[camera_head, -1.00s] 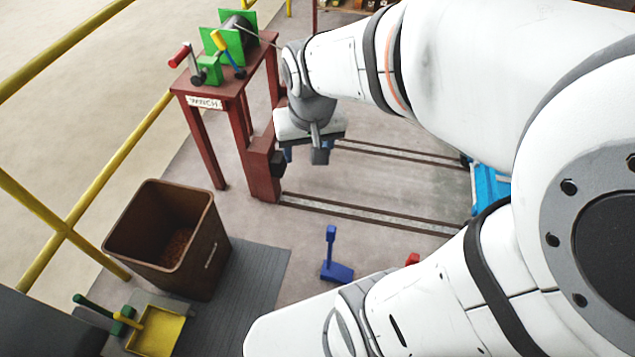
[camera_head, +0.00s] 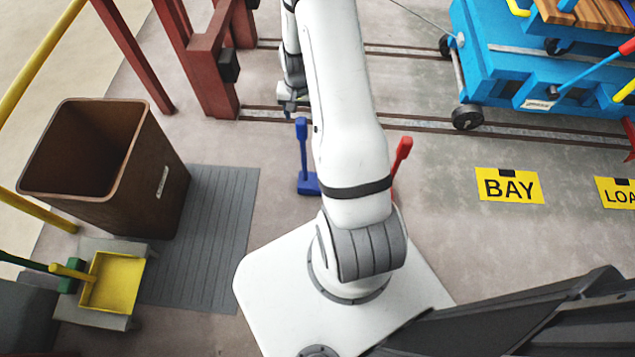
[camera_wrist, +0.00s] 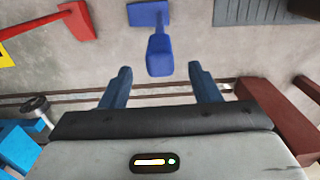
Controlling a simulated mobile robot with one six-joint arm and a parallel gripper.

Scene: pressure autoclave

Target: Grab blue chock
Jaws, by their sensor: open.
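The blue chock (camera_head: 303,160) stands upright on the floor beside my arm in the head view, with a flat base and a tall handle. In the wrist view the blue chock (camera_wrist: 158,42) is straight ahead, its handle top closest to the camera, just beyond and between the fingertips. My gripper (camera_wrist: 157,82) is open and empty, with its two blue-grey fingers on either side of the line to the handle.
A red chock (camera_head: 402,157) stands to the right of the blue one, partly behind my arm. Rails (camera_head: 420,122) cross the floor, and a blue cart (camera_head: 510,75) stands at right. A brown bin (camera_head: 165,175) and red winch stand (camera_head: 207,60) are at left.

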